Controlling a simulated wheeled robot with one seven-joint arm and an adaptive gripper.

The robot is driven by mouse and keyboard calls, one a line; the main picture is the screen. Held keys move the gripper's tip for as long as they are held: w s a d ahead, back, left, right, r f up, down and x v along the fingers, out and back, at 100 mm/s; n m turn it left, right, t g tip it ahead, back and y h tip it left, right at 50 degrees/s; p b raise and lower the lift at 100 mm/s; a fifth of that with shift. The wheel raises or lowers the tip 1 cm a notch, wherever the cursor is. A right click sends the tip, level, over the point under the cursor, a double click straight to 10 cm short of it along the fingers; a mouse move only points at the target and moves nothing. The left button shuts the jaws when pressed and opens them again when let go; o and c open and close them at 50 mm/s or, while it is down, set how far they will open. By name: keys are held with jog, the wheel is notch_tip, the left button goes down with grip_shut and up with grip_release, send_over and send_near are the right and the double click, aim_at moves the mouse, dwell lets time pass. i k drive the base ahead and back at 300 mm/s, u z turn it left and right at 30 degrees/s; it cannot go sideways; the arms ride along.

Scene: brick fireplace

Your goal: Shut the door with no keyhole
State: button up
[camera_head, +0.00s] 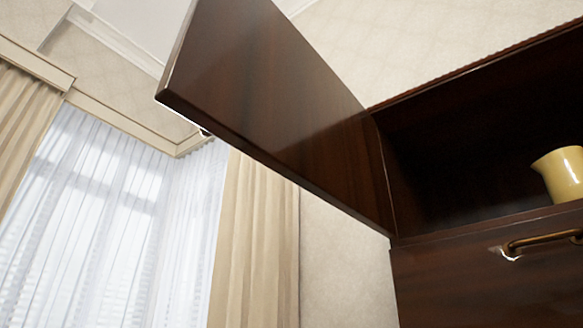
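A dark brown wooden door (275,110) stands wide open, swung out to the left from a dark cabinet. Its hinge side meets the cabinet's left edge, near the middle of the view. No keyhole shows on the face that I see; its other face is hidden. A small light bit of hardware (204,132) peeks out under the door's lower edge near its free end. The open compartment (450,160) shows to the right of the door. My gripper is not in view.
A yellow jug (562,174) stands inside the compartment at the right edge. Below is a dark front panel (480,285) with a brass handle (540,241). Beige curtains (255,245) and a window (110,220) with sheer drapes are at the left. The space below the door looks clear.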

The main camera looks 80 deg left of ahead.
aim_at(239, 71)
jog(key=k, duration=1.75)
jog(key=z, duration=0.35)
jog(key=k, duration=1.15)
jog(key=u, duration=1.3)
jog(key=i, duration=0.5)
jog(key=z, duration=0.05)
